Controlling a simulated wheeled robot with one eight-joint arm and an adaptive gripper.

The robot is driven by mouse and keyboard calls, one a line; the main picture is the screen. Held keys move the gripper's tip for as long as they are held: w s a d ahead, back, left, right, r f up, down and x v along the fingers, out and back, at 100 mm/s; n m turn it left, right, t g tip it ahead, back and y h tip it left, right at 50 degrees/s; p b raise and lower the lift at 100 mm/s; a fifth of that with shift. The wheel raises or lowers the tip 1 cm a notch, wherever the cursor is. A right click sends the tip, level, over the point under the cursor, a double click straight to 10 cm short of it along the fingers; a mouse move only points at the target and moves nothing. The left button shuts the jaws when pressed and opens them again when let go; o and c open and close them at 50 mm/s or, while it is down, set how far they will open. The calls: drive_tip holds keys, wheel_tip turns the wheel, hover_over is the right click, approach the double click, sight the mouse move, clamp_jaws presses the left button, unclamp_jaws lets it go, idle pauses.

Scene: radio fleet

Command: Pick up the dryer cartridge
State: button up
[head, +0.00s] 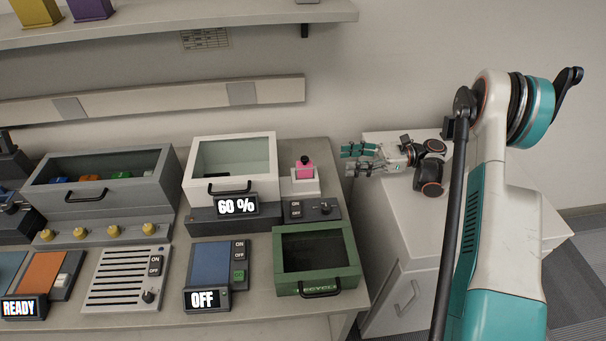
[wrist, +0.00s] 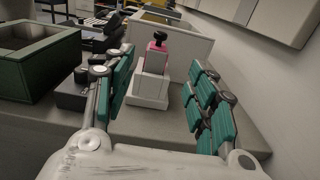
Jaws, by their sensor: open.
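The likely dryer cartridge is a small pink block with a black knob (head: 305,171), seated upright in a white stand (head: 303,187) near the right end of the bench. In the wrist view the pink cartridge (wrist: 156,57) stands between my fingers in the picture, above its white stand (wrist: 150,91), farther off than the fingertips. My gripper (head: 358,158) is open and empty, to the right of the cartridge, with its teal fingers pointing left toward it. In the wrist view the fingers of my gripper (wrist: 162,80) are spread apart, one on each side. The cartridge's lower part is hidden in the stand.
A white lidded box (head: 231,163) with a "60 %" display stands left of the stand. A switch panel (head: 311,209) and a green box (head: 317,260) are in front. A white cabinet (head: 405,250) stands right of the bench. A shelf (head: 180,22) hangs above.

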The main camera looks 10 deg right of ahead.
drive_tip(key=b, duration=0.2)
approach(304, 164)
drive_tip(key=a, duration=0.4)
drive_tip(key=shift+w+a+f, duration=0.15)
drive_tip(key=shift+a+f, duration=0.15)
drive_tip(key=a+b, duration=0.1)
drive_tip(key=a, duration=0.1)
drive_tip(key=a+b, duration=0.1)
drive_tip(key=a, duration=0.1)
drive_tip(key=shift+w+a+f, duration=0.1)
drive_tip(key=shift+a+f, duration=0.1)
drive_tip(key=shift+a, duration=0.1)
drive_tip(key=shift+a+r, duration=0.1)
drive_tip(key=shift+a, duration=0.2)
drive_tip(key=c, duration=1.2)
